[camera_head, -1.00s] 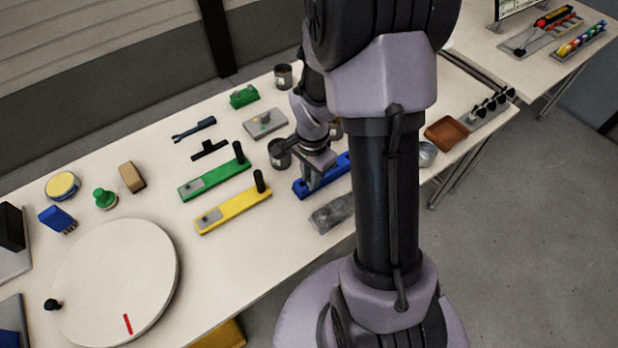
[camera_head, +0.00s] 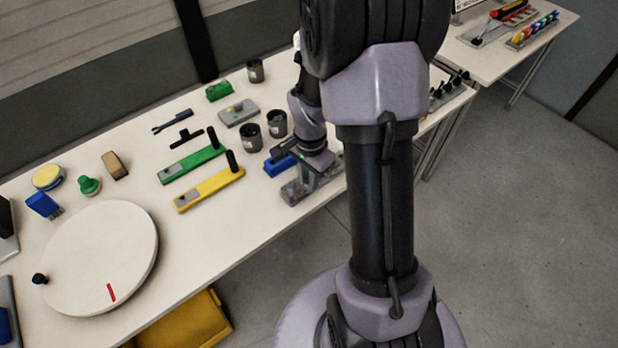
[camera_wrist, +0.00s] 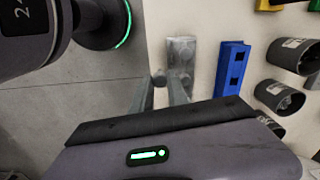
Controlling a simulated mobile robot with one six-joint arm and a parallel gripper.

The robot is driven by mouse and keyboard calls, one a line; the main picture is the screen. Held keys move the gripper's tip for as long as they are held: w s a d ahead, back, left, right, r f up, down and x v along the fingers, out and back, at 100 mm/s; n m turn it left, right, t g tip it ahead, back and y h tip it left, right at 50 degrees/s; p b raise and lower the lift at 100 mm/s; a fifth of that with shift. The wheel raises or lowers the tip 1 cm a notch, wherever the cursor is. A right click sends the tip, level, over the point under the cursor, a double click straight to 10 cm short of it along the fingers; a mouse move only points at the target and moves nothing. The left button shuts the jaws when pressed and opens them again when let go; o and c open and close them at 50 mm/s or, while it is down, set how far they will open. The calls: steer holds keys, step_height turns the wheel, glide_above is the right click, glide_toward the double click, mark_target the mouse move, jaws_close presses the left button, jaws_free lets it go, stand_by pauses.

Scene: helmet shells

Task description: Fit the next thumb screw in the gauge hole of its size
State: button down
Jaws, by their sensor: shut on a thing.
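My gripper (camera_wrist: 161,92) is shut on a small grey thing, which looks like the thumb screw (camera_wrist: 159,78), between its two fingertips in the wrist view. Its size and thread cannot be made out. A mottled grey metal block (camera_wrist: 182,50), perhaps the gauge, lies by the table edge just ahead of the fingertips. It also shows in the head view (camera_head: 296,191), partly under my gripper (camera_head: 312,178). The fingers cover part of the block, and no hole in it can be made out. I cannot tell whether the screw touches it.
A blue bar (camera_wrist: 230,72) with square openings lies beside the grey block. Several dark cups, one of them at the front (camera_head: 250,138), stand behind. A yellow bar (camera_head: 209,189) and a green bar (camera_head: 192,163) with black posts lie to the left. The table's front edge is close.

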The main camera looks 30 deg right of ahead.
mark_target(307, 180)
steer(key=shift+w+a+r+p, duration=0.1)
steer(key=shift+w+r+p, duration=0.05)
steer(key=shift+r+p, duration=1)
steer(key=shift+w+r+p, duration=0.15)
steer(key=shift+r+p, duration=0.7)
steer(key=shift+r, duration=0.6)
steer(key=shift+f, duration=0.1)
steer(key=shift+w+d+f, duration=0.1)
steer(key=shift+d+f, duration=0.05)
steer(key=shift+d, duration=0.25)
steer(key=w+d+f, duration=0.2)
steer(key=d, duration=0.5)
steer(key=w+d+f, duration=0.2)
steer(key=w+d, duration=0.1)
steer(key=d, duration=0.5)
steer(key=shift+d, duration=0.3)
steer(key=shift+f, duration=0.2)
steer(key=shift+f+b, duration=0.55)
steer(key=shift+b, duration=0.1)
steer(key=shift+f, duration=0.15)
